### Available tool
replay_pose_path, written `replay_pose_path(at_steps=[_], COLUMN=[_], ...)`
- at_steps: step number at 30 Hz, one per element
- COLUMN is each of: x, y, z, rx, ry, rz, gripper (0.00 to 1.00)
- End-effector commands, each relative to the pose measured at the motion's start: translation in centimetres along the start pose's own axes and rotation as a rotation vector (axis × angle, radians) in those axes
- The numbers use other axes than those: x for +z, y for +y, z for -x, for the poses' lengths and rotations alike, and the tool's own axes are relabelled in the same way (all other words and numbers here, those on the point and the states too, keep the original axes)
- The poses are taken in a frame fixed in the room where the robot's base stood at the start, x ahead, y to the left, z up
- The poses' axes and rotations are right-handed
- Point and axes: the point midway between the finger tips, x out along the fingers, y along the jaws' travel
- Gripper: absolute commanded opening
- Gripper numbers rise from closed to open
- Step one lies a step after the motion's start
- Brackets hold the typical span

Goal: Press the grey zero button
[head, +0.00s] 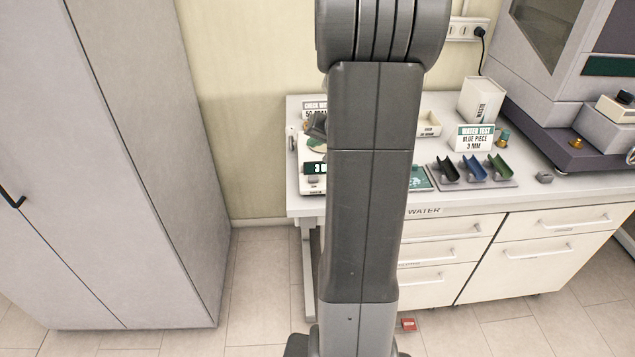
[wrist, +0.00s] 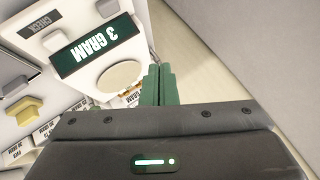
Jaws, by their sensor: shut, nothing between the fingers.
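The white scale stands at the left end of the counter in the head view (head: 311,190), partly hidden by my arm. In the wrist view the scale (wrist: 72,72) has a dark green display (wrist: 95,46) reading 3 GRAM, upside down, and a round pale plate (wrist: 121,74). A small grey button (wrist: 55,42) sits on the other side of the display from the plate; its label is not readable. My gripper (wrist: 161,70) has dark green fingers pressed together, empty. In the picture they show beside the plate, apart from the button; their height above the scale is unclear.
A yellow piece (wrist: 20,109) and several label cards are at the wrist view's left. Black, blue and green holders (head: 473,168) and a BLUE PIECE sign (head: 474,139) stand right of my arm. A tall cabinet (head: 150,150) is at left.

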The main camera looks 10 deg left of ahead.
Motion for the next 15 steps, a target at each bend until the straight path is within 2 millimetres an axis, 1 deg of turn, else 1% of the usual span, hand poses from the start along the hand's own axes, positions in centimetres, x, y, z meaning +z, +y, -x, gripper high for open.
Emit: replay_pose_path(at_steps=[8, 15], x=[0.1, 0.9], y=[0.2, 1.0], z=[-0.1, -1.2], rx=[0.001, 0.001], ry=[-0.001, -0.002], rz=[0.0, -0.001], gripper=[0.0, 0.0])
